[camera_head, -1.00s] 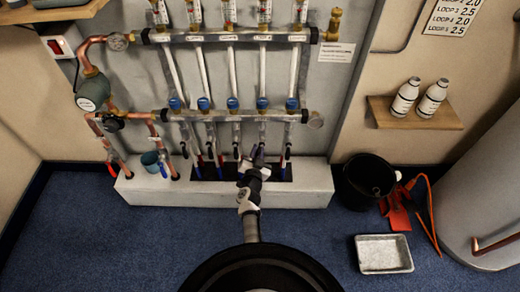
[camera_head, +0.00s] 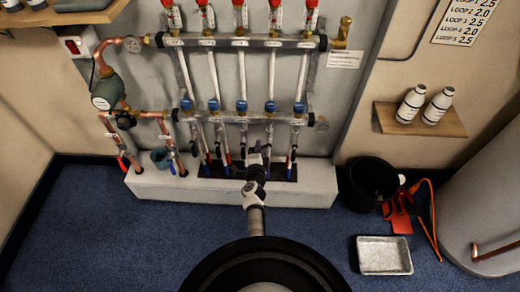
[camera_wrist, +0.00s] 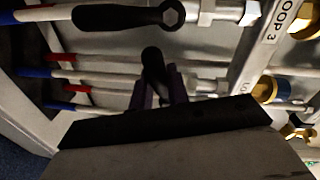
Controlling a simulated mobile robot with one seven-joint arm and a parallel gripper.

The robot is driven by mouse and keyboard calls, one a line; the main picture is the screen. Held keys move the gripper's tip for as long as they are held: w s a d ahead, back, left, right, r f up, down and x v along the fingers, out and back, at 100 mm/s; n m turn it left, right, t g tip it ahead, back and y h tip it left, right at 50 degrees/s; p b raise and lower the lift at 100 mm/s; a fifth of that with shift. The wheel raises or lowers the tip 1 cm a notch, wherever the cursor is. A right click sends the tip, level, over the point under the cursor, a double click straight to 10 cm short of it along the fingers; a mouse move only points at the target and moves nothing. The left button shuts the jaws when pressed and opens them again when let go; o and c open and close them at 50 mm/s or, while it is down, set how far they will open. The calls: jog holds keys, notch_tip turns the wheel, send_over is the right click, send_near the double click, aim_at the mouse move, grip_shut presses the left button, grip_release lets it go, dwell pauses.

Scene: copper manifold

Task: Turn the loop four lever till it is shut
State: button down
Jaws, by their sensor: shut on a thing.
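The copper manifold (camera_head: 240,118) has a row of blue caps with valve levers and pipes below. My gripper (camera_head: 258,158) is low in front of it, below the fourth blue cap from the left. In the wrist view my gripper (camera_wrist: 160,92) is shut on a black lever (camera_wrist: 153,64), its dark fingers on either side. I take this for the loop four lever; its label is mostly hidden behind my gripper. Its rounded end shows, the rest is hidden, so its exact angle is unclear. The neighbouring black lever (camera_wrist: 130,17), by the LOOP 3 label (camera_wrist: 288,22), lies along its pipe.
Other levers and red- and blue-marked pipes stand close on both sides. A white plinth (camera_head: 310,192) runs beneath. Blue carpet at left is clear.

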jog(key=shift+r+m+y, duration=0.3)
jog(key=shift+r+m, duration=0.25)
jog(key=shift+m, duration=0.65)
jog(key=shift+w+r, duration=0.1)
jog(key=c, duration=1.4)
grip_release()
jog(key=shift+s, duration=0.25)
